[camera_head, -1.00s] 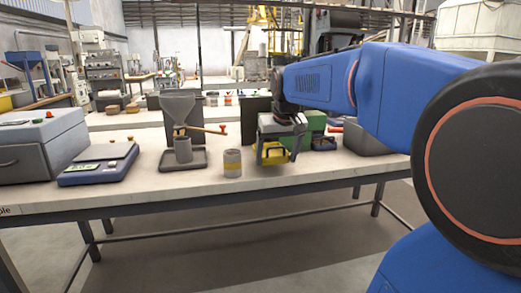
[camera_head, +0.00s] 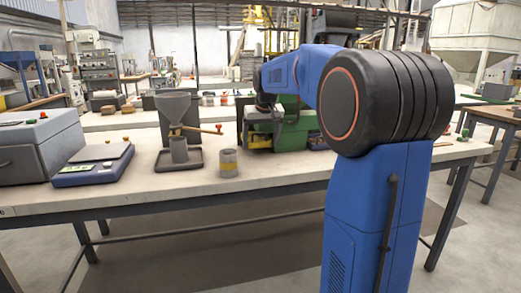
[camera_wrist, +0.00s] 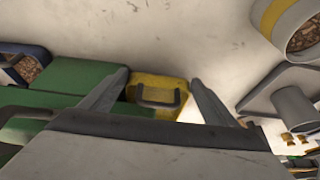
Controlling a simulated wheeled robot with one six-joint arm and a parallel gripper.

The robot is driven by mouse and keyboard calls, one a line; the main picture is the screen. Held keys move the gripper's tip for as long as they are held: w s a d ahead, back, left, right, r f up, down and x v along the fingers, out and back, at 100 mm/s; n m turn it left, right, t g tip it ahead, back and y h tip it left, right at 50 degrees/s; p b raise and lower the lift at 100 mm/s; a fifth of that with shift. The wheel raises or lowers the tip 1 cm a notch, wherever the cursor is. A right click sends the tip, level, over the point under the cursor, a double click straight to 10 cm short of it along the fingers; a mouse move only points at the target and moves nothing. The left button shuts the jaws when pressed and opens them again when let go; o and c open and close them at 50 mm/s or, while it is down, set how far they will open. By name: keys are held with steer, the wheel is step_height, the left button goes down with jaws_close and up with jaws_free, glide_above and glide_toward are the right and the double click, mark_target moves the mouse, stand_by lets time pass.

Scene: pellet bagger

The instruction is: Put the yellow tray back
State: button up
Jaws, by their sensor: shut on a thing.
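The yellow tray (camera_wrist: 172,85), with a dark handle (camera_wrist: 158,96), lies between the two fingers of my gripper (camera_wrist: 158,80) in the wrist view. My gripper is shut on it. The tray sits right beside a green housing (camera_wrist: 78,77); I cannot tell how far it is inside. In the head view the green housing (camera_head: 291,132) stands on the table behind my arm.
A blue bin of pellets (camera_wrist: 24,66) is left of the green housing in the wrist view. A yellow-banded can (camera_head: 228,163) and a hopper stand (camera_head: 177,125) are nearby. A scale (camera_head: 93,165) and a grey box (camera_head: 40,147) stand further left. The front tabletop (camera_head: 275,174) is clear.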

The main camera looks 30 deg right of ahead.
steer(key=shift+f, duration=1.6)
steer(key=o, duration=1.2)
steer(key=shift+f, duration=0.1)
steer(key=v, duration=1.2)
steer(key=shift+s+a, duration=0.1)
steer(key=shift+a, duration=0.05)
steer(key=s+a+f+n, duration=0.1)
steer(key=s+a+f, duration=0.4)
steer(key=s, duration=0.4)
steer(key=s+a+f+n, duration=0.1)
steer(key=s+a+f, duration=0.3)
steer(key=s+a, duration=0.45)
steer(key=shift+n+y, duration=0.6)
steer(key=s+a+f, duration=0.1)
steer(key=s+f, duration=0.4)
steer(key=s, duration=0.1)
steer(key=s+a+f, duration=0.1)
steer(key=s+f, duration=0.4)
steer(key=s+a+f, duration=0.1)
steer(key=s+f, duration=0.4)
steer(key=s, duration=0.1)
steer(key=shift+s+a, duration=0.3)
steer(key=shift+s, duration=0.05)
